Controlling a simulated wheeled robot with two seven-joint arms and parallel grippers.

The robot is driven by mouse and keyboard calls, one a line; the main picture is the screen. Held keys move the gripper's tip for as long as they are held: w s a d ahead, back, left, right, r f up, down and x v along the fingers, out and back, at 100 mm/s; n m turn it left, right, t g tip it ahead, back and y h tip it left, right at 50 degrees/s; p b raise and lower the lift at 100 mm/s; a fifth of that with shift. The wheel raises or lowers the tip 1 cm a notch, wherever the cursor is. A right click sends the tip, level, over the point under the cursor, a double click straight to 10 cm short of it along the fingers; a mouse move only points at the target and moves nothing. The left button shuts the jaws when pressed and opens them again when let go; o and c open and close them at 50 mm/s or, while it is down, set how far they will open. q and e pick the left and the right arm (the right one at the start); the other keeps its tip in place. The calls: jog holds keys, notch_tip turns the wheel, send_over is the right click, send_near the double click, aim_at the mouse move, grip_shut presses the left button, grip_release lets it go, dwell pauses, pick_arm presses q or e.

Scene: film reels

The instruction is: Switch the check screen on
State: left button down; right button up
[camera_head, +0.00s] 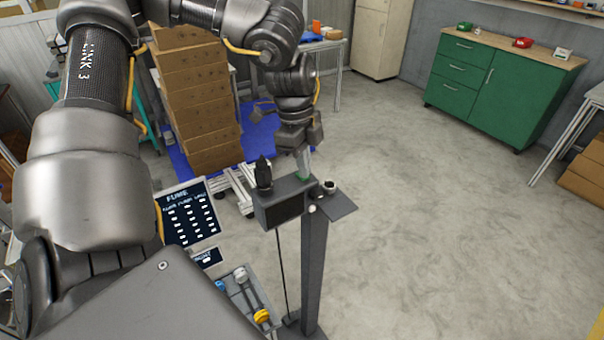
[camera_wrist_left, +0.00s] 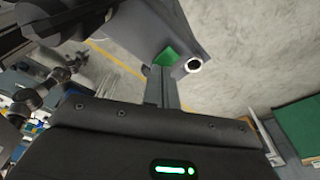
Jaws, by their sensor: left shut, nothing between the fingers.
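The check screen (camera_head: 281,208) is a small dark box on top of a grey post. Its face is black, with no picture showing. My left gripper (camera_head: 302,162) is shut and empty, pointing down at the back of the box. A green part (camera_head: 303,176) shows right at its fingertips; it also shows in the left wrist view (camera_wrist_left: 167,57), just past the shut fingers (camera_wrist_left: 160,88). I cannot tell whether the fingers touch it. My right gripper is in neither view.
A black pointed piece (camera_head: 263,173) stands on the box's left end. A small dark round fitting (camera_head: 329,187) sits on the side plate (camera_head: 337,206). A lettered panel (camera_head: 188,213) and a tray (camera_head: 243,293) are at left. Floor to the right is clear.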

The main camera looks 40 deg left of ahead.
pick_arm(q)
jog(key=shift+f, duration=0.25)
jog(key=shift+r, duration=0.7)
jog(key=shift+r+p, duration=1.45)
jog(key=shift+r, duration=1.4)
